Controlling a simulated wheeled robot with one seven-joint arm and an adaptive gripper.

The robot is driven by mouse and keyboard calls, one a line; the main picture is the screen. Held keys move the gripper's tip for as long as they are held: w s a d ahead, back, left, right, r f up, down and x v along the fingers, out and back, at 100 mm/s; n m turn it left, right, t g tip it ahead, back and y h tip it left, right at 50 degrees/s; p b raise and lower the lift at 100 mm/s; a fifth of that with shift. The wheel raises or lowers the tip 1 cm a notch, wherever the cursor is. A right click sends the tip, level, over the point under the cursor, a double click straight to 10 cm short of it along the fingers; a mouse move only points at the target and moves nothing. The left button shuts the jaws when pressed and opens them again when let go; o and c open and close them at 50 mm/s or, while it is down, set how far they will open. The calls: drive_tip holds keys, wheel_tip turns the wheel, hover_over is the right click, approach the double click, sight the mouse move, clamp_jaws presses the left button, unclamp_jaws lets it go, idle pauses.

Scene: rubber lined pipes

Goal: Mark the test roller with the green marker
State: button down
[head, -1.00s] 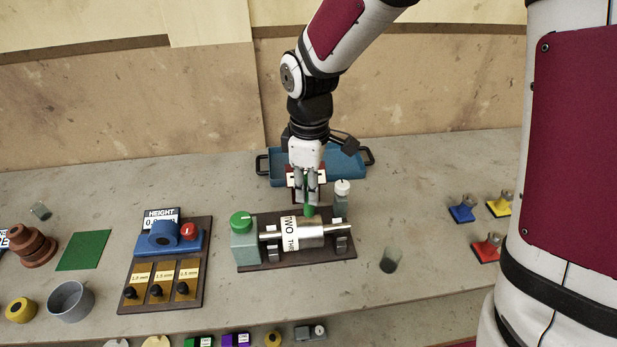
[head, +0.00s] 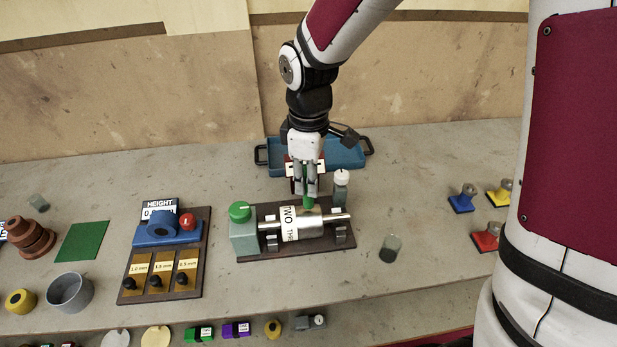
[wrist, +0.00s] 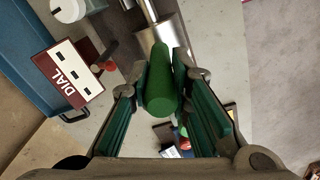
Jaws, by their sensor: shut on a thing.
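The test roller (head: 311,224) is a silver cylinder lying level across a dark stand, with a white band lettered "TWO" around its left part. It also shows in the wrist view (wrist: 147,45). My gripper (head: 306,190) is shut on the green marker (head: 309,201), which points down over the roller's top. In the wrist view the marker (wrist: 162,88) sits between the two green-lined fingers, its far end overlapping the roller. I cannot tell whether the tip touches the metal. No green mark shows on the roller's visible surface.
The stand has a green knob (head: 239,211) at left and a white-topped post (head: 341,184) at right. A blue tray (head: 345,156) lies behind my gripper. The height gauge board (head: 163,262) is left, a glass cup (head: 390,248) right, and coloured stamps (head: 461,198) farther right.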

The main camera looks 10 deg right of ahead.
drive_tip(key=shift+f, duration=0.6)
idle(1.4)
drive_tip(key=shift+r+p, duration=1.7)
drive_tip(key=shift+r, duration=1.9)
